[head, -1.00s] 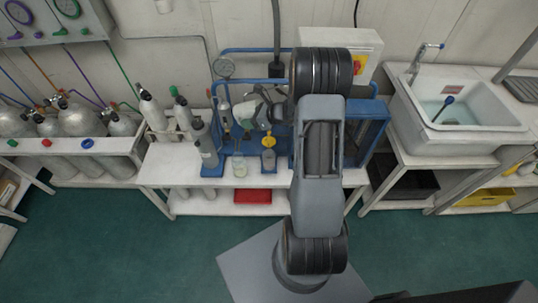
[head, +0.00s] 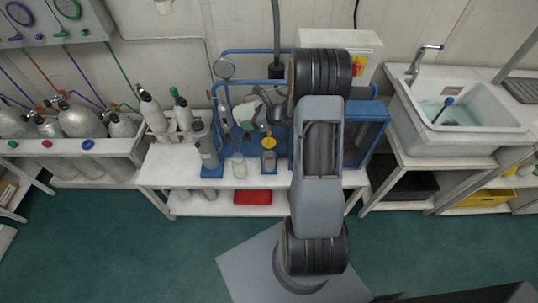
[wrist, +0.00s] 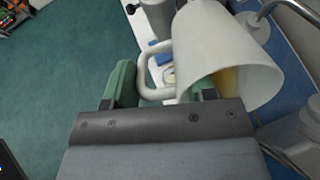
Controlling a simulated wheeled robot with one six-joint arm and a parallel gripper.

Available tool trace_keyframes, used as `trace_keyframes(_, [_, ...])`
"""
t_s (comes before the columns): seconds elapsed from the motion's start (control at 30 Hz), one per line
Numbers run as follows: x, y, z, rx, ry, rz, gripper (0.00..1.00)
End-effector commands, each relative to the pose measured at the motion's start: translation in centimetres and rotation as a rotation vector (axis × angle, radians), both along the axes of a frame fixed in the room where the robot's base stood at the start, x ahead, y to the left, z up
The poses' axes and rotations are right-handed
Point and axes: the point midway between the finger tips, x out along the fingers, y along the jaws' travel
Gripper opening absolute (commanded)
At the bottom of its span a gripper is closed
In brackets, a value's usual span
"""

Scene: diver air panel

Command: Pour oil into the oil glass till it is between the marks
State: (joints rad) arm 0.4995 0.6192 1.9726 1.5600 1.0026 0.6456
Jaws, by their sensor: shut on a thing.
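My gripper (wrist: 160,92) is shut on the handle of a white jug (wrist: 220,45), which shows between and beyond its green fingers in the wrist view. The jug is tilted. In the head view the jug (head: 244,112) is small, above the front of the bench and partly hidden by my gripper. A small glass with a yellow top (head: 268,143) stands on the bench just below and right of it, perhaps the oil glass. Its marks and oil level are too small to read. A yellowish patch shows at the jug's lower edge in the wrist view; I cannot tell what it is.
A clear jar of pale liquid (head: 239,166) stands left of the yellow-topped glass. A grey cylinder (head: 204,148) stands farther left. Blue pipes and a blue panel stand behind. A red tray (head: 253,197) lies on the lower shelf. A sink (head: 460,105) is at right.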

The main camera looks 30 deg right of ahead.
Motion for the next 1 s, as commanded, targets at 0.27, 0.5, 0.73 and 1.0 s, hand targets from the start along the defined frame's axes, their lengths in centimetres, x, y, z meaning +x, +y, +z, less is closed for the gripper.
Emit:
trace_keyframes(0.27, [0.3, 0.3, 1.7, -0.102, 0.098, -0.001, 0.14])
trace_keyframes(0.5, [0.3, 0.4, -4.6, -0.151, 0.149, -0.003, 0.14])
trace_keyframes(0.73, [0.4, 0.5, -9.4, -0.206, 0.201, -0.003, 0.14])
trace_keyframes(1.0, [0.4, 0.5, -8.5, -0.233, 0.228, -0.005, 0.14])
